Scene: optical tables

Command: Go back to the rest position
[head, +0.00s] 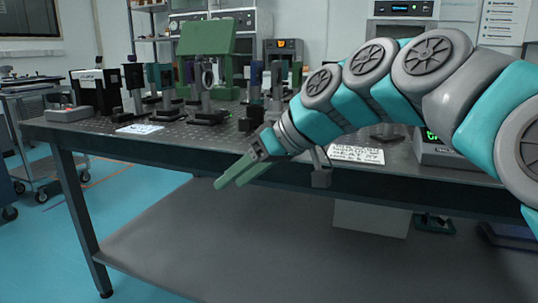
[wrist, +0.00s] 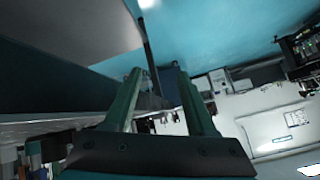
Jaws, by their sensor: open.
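My gripper (head: 232,180) shows in the head view in front of the front edge of the optical table (head: 130,143). Its two green fingers point down and to the left, apart from the table and with nothing between them. My arm reaches in from the right side of the picture. In the wrist view the fingers of my gripper (wrist: 160,90) stand apart and hold nothing; the room beyond shows tilted. The gripper is open.
Optical mounts, a black box (head: 96,90) and a green panel (head: 207,38) stand on the table. A paper note (head: 356,154) lies near its front edge. A lower shelf (head: 230,235) runs underneath. A cart (head: 35,130) stands at the left, with free blue floor (head: 135,185) between.

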